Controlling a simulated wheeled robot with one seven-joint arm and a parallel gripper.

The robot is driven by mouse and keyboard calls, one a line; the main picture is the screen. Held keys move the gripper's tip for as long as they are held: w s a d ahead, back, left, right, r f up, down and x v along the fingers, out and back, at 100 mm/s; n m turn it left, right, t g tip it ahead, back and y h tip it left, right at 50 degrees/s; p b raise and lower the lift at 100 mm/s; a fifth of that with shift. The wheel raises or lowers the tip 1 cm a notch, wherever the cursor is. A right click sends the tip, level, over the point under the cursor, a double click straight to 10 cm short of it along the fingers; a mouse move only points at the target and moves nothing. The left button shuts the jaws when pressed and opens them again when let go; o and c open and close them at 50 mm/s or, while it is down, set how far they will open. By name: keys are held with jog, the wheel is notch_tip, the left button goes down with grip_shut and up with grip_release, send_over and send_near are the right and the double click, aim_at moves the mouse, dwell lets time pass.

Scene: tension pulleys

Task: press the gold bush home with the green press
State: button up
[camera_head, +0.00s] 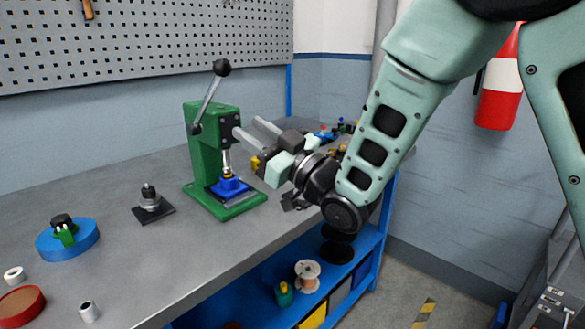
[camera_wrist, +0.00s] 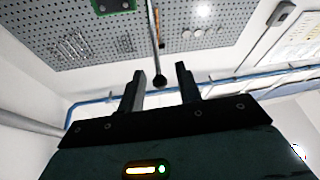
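The green press (camera_head: 198,150) stands on the bench, with its black-knobbed lever (camera_head: 222,68) raised. Beneath its ram, a blue holder (camera_head: 230,188) sits on the press base. A small gold piece, apparently the gold bush (camera_head: 228,177), shows at the top of the holder; how deep it sits is too small to tell. My gripper (camera_head: 246,126) is beside the press, to its right, below the lever knob. In the wrist view its two fingers (camera_wrist: 163,85) are apart and nothing is held. The knob (camera_wrist: 159,80) shows there in the gap, seemingly beyond the fingers.
A black plate with a grey stepped part (camera_head: 150,202) stands left of the press. A blue disc (camera_head: 68,240) with a black and green piece, a red disc (camera_head: 20,306) and white rings lie further left. A pegboard (camera_head: 150,35) hangs behind. Small parts (camera_head: 335,130) sit at the bench's far end.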

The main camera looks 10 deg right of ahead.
jog(key=b+v, duration=0.4)
jog(key=v, duration=0.6)
jog(key=shift+a, duration=0.1)
